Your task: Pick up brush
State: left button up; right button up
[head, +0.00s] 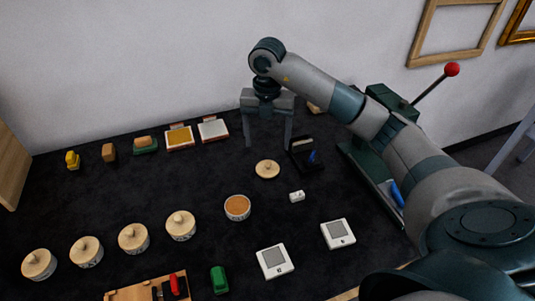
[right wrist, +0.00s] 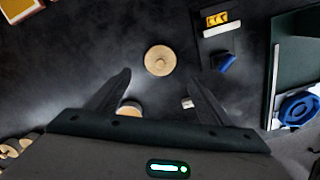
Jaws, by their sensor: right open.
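No object shows clearly as a brush. A black holder (head: 310,166) stands right of my right gripper, with a pale bar and a small blue piece (head: 313,157) on it. In the right wrist view, the blue piece (right wrist: 224,62) and a white bar (right wrist: 222,29) lie to the right of the fingers. My right gripper (head: 268,144) is open and empty, pointing down above the dark table, behind a round wooden lid (head: 267,170). The lid shows between and beyond the fingers in the right wrist view (right wrist: 160,60). My left gripper is out of view.
An open bowl (head: 237,207) with orange contents and a small white block (head: 297,197) stand nearby. Several lidded pots line the left front. A green machine (head: 392,98) with a red-knobbed lever stands at right. Two white devices (head: 275,261) (head: 338,234) lie in front.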

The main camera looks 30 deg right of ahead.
aim_at(220, 284)
jog(key=k, duration=2)
